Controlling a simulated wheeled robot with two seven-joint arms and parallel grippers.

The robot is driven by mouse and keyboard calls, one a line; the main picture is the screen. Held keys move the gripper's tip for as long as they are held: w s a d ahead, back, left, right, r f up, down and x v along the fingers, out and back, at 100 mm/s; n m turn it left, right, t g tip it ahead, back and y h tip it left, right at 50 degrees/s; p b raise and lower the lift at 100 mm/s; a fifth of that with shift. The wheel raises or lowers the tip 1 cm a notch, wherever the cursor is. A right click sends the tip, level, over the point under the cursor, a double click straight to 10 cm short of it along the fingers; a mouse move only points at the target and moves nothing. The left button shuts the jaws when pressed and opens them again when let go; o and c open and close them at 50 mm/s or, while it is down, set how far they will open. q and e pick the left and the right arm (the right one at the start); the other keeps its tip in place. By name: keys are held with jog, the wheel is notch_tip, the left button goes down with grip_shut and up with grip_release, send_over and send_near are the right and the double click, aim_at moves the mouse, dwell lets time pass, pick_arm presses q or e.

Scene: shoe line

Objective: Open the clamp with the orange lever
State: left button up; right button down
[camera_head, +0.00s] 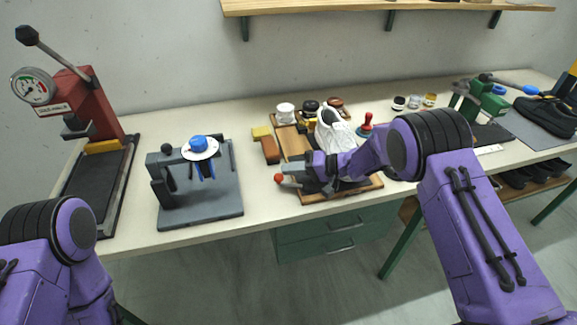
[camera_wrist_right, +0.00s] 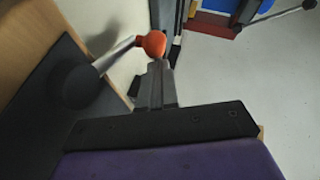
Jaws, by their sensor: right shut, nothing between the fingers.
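The clamp's lever shows in the right wrist view as a pale metal rod (camera_wrist_right: 113,57) rising from a dark round pivot (camera_wrist_right: 82,86) to an orange ball knob (camera_wrist_right: 154,43). In the head view the knob (camera_head: 278,178) sits at the front left of a wooden board (camera_head: 318,196); the clamp body is mostly hidden behind my gripper. My right gripper (camera_head: 289,173) is shut and empty, its fingertips (camera_wrist_right: 156,68) right by the knob. I cannot tell whether they touch it. Of my left arm only upper links show at the lower left; its gripper is out of view.
A white shoe (camera_head: 334,131) stands on the board behind my right gripper. Brushes (camera_head: 269,147) and small jars (camera_head: 285,113) lie around it. A grey fixture (camera_head: 213,205) with a blue knob and a red press (camera_head: 92,112) stand left. Bare bench lies between fixture and board.

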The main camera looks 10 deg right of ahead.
jog(key=shift+s+a+n+g+y, duration=0.2)
jog(key=shift+n+g+y, duration=0.1)
jog(key=shift+n+g, duration=0.4)
jog(key=shift+s+g, duration=0.1)
jog(key=shift+g, duration=0.2)
jog(key=shift+r, duration=0.25)
jog(key=s+a+r+b, duration=0.3)
jog(key=s+r, duration=0.9)
jog(key=s, duration=0.1)
jog(key=shift+s+r, duration=0.2)
jog(key=shift+s, duration=0.15)
